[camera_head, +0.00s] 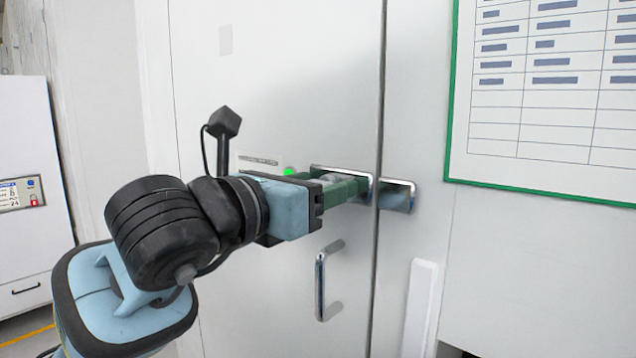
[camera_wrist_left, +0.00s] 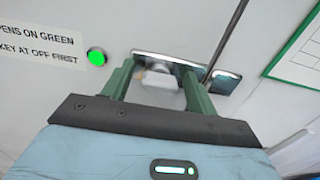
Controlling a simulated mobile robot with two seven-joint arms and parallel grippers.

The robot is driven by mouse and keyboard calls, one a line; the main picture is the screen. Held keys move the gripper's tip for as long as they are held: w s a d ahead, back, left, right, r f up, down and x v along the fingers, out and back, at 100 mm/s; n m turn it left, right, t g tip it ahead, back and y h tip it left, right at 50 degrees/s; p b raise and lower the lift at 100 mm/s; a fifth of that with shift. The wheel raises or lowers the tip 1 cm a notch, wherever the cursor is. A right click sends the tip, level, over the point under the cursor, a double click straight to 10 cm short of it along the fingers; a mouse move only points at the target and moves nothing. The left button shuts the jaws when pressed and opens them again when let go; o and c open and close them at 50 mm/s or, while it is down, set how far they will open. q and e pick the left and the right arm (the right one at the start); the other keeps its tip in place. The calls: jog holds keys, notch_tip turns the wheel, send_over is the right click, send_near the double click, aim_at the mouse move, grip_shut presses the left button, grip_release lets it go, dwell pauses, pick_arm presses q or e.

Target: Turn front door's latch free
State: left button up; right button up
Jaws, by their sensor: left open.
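The front door (camera_head: 280,85) is a white panel, standing shut as far as I can see. Its latch (camera_wrist_left: 160,88) is a pale grey block at a chrome plate (camera_head: 342,170) near the door's right edge. A second chrome plate (camera_head: 397,196) sits across the seam; it also shows in the wrist view (camera_wrist_left: 223,82). My left gripper (camera_head: 350,187) is at the latch, its green fingers open. In the wrist view, my left gripper (camera_wrist_left: 160,84) has one finger on each side of the latch; I cannot tell whether they touch it. My right gripper is out of view.
A green light (camera_wrist_left: 96,57) is lit beside a label (camera_wrist_left: 38,45) reading "opens on green, key at off first". A chrome handle (camera_head: 324,280) sticks out below the latch. A green-framed chart (camera_head: 545,150) hangs at right. A white cabinet (camera_head: 30,150) stands at left.

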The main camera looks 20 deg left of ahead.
pick_arm(q)
jog(key=shift+w+d, duration=0.1)
jog(key=shift+w, duration=0.1)
jog(key=c, duration=1)
